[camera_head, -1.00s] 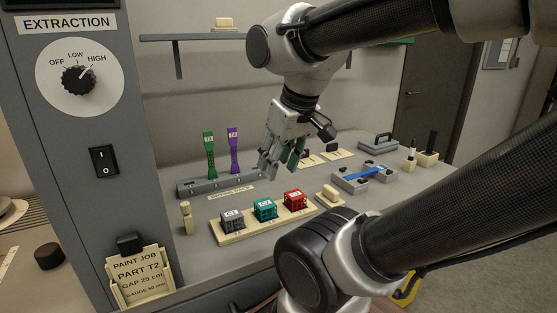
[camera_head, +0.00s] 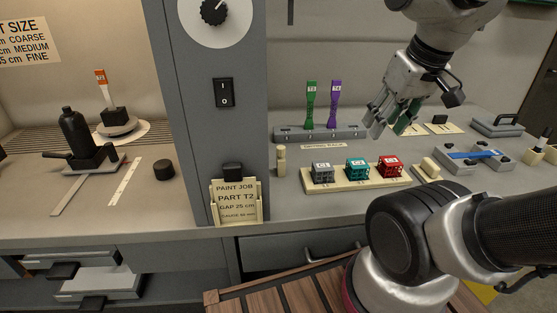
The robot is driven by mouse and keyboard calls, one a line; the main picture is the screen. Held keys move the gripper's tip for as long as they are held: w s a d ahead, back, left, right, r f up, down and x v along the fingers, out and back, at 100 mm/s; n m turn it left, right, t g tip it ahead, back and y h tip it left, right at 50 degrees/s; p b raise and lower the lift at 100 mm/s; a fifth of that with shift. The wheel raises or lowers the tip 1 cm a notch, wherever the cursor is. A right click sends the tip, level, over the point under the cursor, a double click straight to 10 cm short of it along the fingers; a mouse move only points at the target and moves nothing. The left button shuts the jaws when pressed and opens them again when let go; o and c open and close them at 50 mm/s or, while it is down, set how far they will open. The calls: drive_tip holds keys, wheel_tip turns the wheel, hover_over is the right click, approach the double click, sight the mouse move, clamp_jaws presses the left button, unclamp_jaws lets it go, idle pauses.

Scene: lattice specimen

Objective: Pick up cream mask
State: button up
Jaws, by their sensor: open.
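My gripper (camera_head: 388,122) hangs open above the back of the bench, right of the purple specimen. A green part shows at its right finger; I cannot tell whether it belongs to the gripper. No piece is clearly recognisable as a mask. A small cream block (camera_head: 428,168) lies right of the lattice tray, below and to the right of my gripper. A cream upright peg (camera_head: 281,160) stands left of that tray. I cannot tell whether either is the cream mask.
A cream tray (camera_head: 345,184) holds grey, teal and red lattice cubes. Green (camera_head: 310,105) and purple (camera_head: 334,105) specimens stand in the drying rack (camera_head: 320,133). A grey fixture (camera_head: 455,163) with a blue bar sits right. The grey extraction column (camera_head: 225,145) divides the bench; a spray stand (camera_head: 90,150) is left.

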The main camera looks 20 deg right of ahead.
idle(0.4)
drive_tip(key=o, duration=0.4)
drive_tip(key=shift+w, duration=0.1)
drive_tip(key=w+a+m, duration=0.1)
drive_tip(key=w, duration=0.1)
drive_tip(key=w+m, duration=0.1)
drive_tip(key=w, duration=0.1)
drive_tip(key=w+a+m+g, duration=0.1)
drive_tip(key=w, duration=0.1)
drive_tip(key=shift+a+f, duration=0.3)
drive_tip(key=shift+f, duration=0.1)
drive_tip(key=m+g, duration=0.3)
drive_tip(key=m, duration=0.7)
approach(282, 147)
wheel_tip(282, 147, down, 6)
drive_tip(key=shift+w+d+f, duration=0.1)
drive_tip(key=shift+w+f, duration=0.1)
drive_tip(key=shift+f, duration=0.35)
drive_tip(key=shift+m, duration=0.3)
drive_tip(key=f, duration=0.7)
drive_tip(key=shift+s+a+f, duration=0.1)
drive_tip(key=shift+a+f, duration=0.05)
drive_tip(key=shift+a, duration=0.15)
